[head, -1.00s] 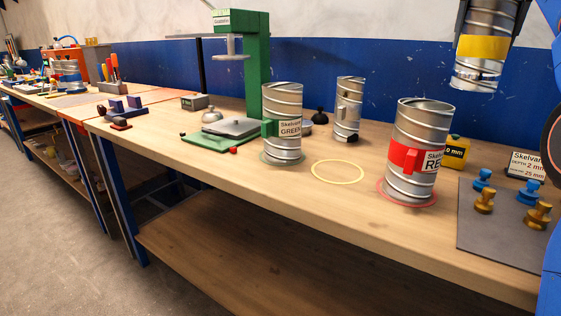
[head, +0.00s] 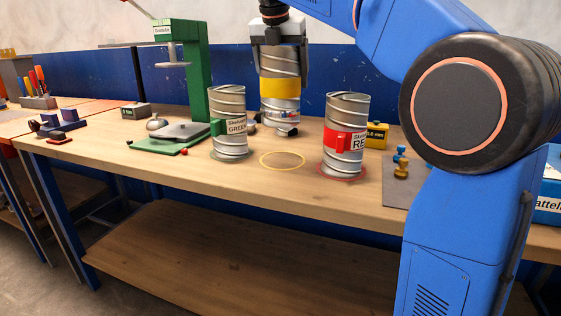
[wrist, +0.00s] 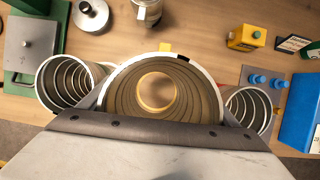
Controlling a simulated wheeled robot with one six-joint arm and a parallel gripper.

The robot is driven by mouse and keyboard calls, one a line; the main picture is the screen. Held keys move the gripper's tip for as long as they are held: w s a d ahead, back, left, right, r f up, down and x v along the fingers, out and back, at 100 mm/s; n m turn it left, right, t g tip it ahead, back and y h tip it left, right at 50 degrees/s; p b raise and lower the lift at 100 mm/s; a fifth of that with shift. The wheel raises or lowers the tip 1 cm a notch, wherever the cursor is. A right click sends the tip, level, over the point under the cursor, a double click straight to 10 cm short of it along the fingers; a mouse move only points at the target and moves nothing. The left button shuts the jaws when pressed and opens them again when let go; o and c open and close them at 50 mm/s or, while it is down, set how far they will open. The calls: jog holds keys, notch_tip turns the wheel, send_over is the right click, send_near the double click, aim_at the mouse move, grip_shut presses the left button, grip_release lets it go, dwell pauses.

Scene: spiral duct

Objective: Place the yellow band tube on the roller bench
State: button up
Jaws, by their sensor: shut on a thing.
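The yellow band tube (head: 279,88), a spiral metal tube with a yellow band, is upright in my gripper (head: 279,48) in the head view. It hangs above the bench behind the yellow ring mark (head: 283,160). The wrist view looks into its open top (wrist: 118,86), with a yellowish ring seen through the bore. The green-label tube (head: 228,108) and red band tube (head: 345,110) stand upright on the bench, left and right of the yellow ring. I cannot make out rollers on the wooden bench (head: 180,178).
A green press (head: 195,75) stands at the left. A yellow box (head: 377,135) and a grey mat (head: 394,190) with knobs lie right of the red tube. A blue box (wrist: 303,110) shows at right in the wrist view. The yellow ring's inside is clear.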

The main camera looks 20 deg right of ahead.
notch_tip(320, 180, down, 11)
jog(key=shift+s+d, duration=0.2)
jog(key=shift+s, duration=0.2)
jog(key=shift+f, duration=0.1)
dwell(0.3)
jog(key=o, duration=1.3)
jog(key=v, duration=1.2)
